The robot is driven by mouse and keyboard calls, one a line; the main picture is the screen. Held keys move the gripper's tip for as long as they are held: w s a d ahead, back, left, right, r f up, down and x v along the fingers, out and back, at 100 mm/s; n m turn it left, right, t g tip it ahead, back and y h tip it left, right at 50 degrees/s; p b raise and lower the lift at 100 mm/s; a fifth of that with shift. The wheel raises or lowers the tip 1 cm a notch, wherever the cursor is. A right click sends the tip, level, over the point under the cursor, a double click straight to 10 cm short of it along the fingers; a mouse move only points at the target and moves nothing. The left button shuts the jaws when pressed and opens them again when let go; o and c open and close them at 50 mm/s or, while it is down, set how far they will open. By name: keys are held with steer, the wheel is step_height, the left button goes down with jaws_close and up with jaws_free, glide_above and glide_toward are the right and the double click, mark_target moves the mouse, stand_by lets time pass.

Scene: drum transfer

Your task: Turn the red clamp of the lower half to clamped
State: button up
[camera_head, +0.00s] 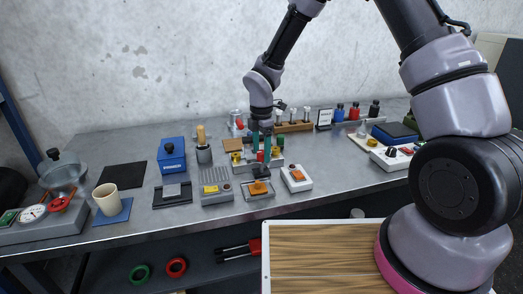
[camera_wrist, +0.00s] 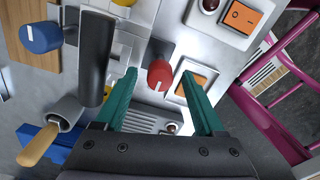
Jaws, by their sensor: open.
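A red knob (camera_wrist: 160,76), which looks like the red clamp, stands on a grey metal fixture (camera_wrist: 125,22). In the wrist view it lies between and just beyond my two teal fingertips. I cannot tell whether a finger touches it, nor read its setting. My gripper (camera_wrist: 160,84) is open, with nothing held between its fingers. In the head view my gripper (camera_head: 261,153) points down over the fixture in the middle of the bench, and a bit of red (camera_head: 275,151) shows beside its fingers.
A black cylinder (camera_wrist: 95,60) stands tall left of my fingers, with a blue knob (camera_wrist: 40,37) further left. Orange switches (camera_wrist: 242,16) lie to the right. A wooden-handled tool (camera_head: 201,134) stands left of my gripper. The bench front right of the white switch box (camera_head: 296,179) is clear.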

steer(key=shift+c, duration=0.3)
jaws_close()
steer(key=shift+m, duration=0.3)
steer(key=m, duration=0.3)
steer(key=shift+m, duration=0.4)
steer(key=m, duration=0.4)
steer(key=shift+m, duration=0.3)
steer(key=m, duration=0.4)
steer(key=shift+r, duration=0.1)
steer(key=m, duration=0.4)
steer(key=shift+w, duration=0.1)
steer(key=shift+m, duration=0.5)
